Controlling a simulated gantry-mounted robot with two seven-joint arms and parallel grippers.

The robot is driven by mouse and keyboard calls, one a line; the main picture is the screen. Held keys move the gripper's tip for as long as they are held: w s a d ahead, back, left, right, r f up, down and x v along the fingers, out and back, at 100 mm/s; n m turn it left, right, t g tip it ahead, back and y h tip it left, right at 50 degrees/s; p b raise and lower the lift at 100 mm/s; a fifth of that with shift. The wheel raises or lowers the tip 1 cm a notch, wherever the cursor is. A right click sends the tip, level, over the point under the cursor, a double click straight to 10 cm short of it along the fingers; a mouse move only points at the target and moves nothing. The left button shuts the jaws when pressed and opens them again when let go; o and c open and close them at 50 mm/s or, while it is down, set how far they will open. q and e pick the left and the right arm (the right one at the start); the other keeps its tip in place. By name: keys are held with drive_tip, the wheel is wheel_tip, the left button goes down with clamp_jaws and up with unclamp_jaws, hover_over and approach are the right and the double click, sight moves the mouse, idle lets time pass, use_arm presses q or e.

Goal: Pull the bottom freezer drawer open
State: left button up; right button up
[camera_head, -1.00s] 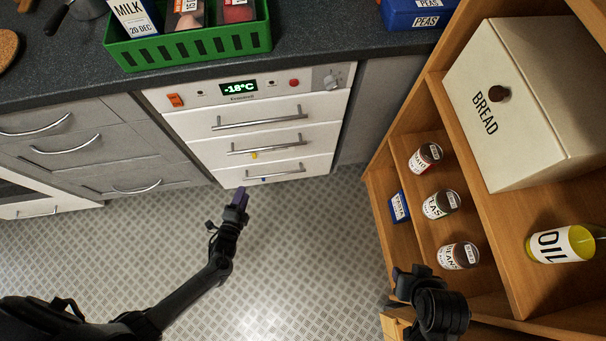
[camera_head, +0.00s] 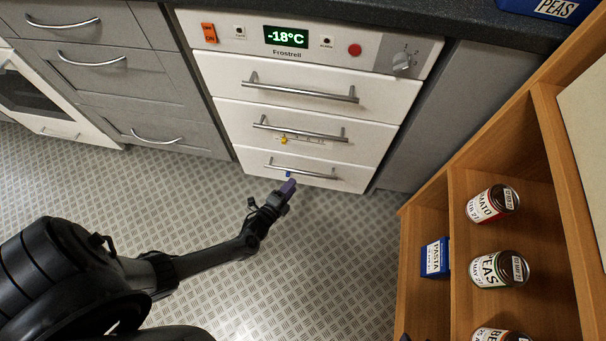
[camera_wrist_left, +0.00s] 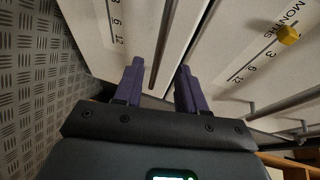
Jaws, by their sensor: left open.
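The white freezer has three stacked drawers, all flush with its front. The bottom freezer drawer (camera_head: 320,182) has a horizontal metal bar handle (camera_head: 303,173) and a small blue marker beneath it. My left gripper (camera_head: 289,186) is at the handle's left part, just in front of the drawer. In the left wrist view, its purple fingers (camera_wrist_left: 157,88) are apart, and the handle bar (camera_wrist_left: 164,45) runs between them in the picture. I cannot tell how deep the bar sits between them or whether it is touched. My right gripper is not visible.
The middle drawer handle (camera_head: 298,130) and top drawer handle (camera_head: 300,88) are above. Grey cabinets (camera_head: 110,75) stand left. A wooden shelf (camera_head: 545,205) with cans and a pasta box stands right. The patterned floor (camera_head: 330,250) in front of the freezer is clear.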

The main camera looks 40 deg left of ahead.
sight(302, 172)
use_arm(q)
drive_tip(key=b+x, duration=0.4)
drive_tip(key=x, duration=0.4)
drive_tip(key=shift+w+a+f, duration=0.1)
drive_tip(key=shift+a+f, duration=0.05)
drive_tip(key=shift+w, duration=0.15)
drive_tip(key=shift+w+a+b, duration=0.1)
drive_tip(key=shift+a+b, duration=0.05)
drive_tip(key=shift+b, duration=0.15)
clamp_jaws()
